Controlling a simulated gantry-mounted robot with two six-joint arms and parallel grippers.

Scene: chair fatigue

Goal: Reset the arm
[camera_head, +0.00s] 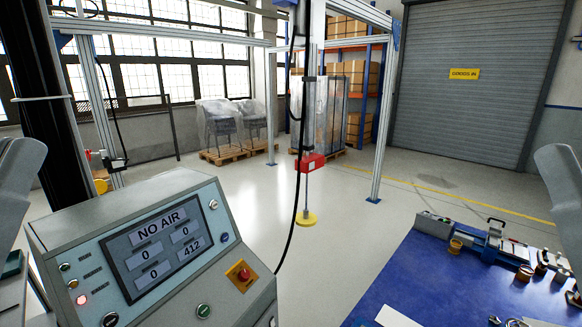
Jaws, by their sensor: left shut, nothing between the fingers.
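A grey control console (75,235) stands at the lower left. Its screen (165,248) reads "NO AIR", with three zeros and 412. A red emergency-stop button (243,274), green buttons and a lit red lamp (82,299) are on its panel. A vertical test rod with a red block (311,162) and a yellow round foot (306,218) hangs from the frame. My left gripper (12,265) is at the left edge beside the console, shut, empty and mostly cut off. My right arm shows only as a grey link at the right edge; its gripper is out of view.
A blue-topped bench (418,272) with a metal fixture (485,240) and brass parts is at the lower right. A black hose (288,238) hangs beside the rod. Metal frame posts (383,130) stand behind. Wrapped chairs (219,122) sit on pallets. The central floor is clear.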

